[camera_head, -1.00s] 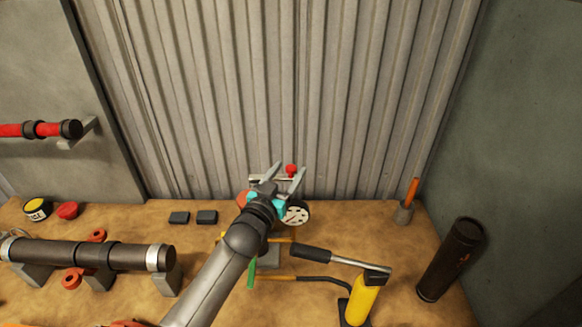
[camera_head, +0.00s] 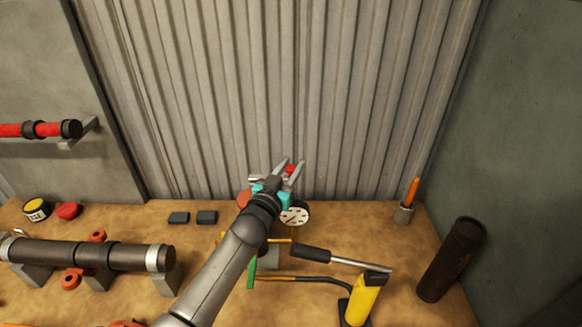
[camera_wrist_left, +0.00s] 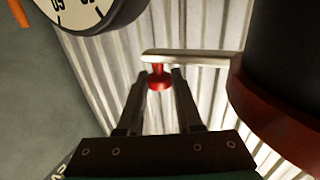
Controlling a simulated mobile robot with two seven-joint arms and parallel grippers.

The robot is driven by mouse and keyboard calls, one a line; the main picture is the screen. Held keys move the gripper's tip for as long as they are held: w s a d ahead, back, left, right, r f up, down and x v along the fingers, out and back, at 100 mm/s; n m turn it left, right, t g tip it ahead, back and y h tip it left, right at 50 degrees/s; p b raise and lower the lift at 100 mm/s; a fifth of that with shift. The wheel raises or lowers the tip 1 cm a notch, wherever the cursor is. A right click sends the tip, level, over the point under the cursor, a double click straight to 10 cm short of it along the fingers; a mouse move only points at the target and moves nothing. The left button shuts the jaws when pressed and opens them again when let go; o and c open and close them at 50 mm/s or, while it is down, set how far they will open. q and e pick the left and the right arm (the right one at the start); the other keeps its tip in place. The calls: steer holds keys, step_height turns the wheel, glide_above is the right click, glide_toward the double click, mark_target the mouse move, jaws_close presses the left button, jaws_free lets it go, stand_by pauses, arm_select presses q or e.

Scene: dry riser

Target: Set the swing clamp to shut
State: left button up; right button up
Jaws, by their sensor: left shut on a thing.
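The swing clamp shows as a pale bar (camera_wrist_left: 190,57) with a red knob (camera_wrist_left: 159,78) under its left end in the left wrist view. In the head view the red knob (camera_head: 290,169) is by the corrugated wall, and the gripper hides most of the bar. My left gripper (camera_head: 294,164) is shut on the red knob; in the left wrist view its two fingers (camera_wrist_left: 159,74) stand on either side of it. The rest of the clamp is hidden. My right gripper is not in view.
A round dial gauge (camera_head: 295,214) sits close beside the gripper. A dark cylinder (camera_wrist_left: 285,45) with a red-brown flange is on the right in the wrist view.

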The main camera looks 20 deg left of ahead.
arm_select(q)
jaws_close()
stand_by(0.8)
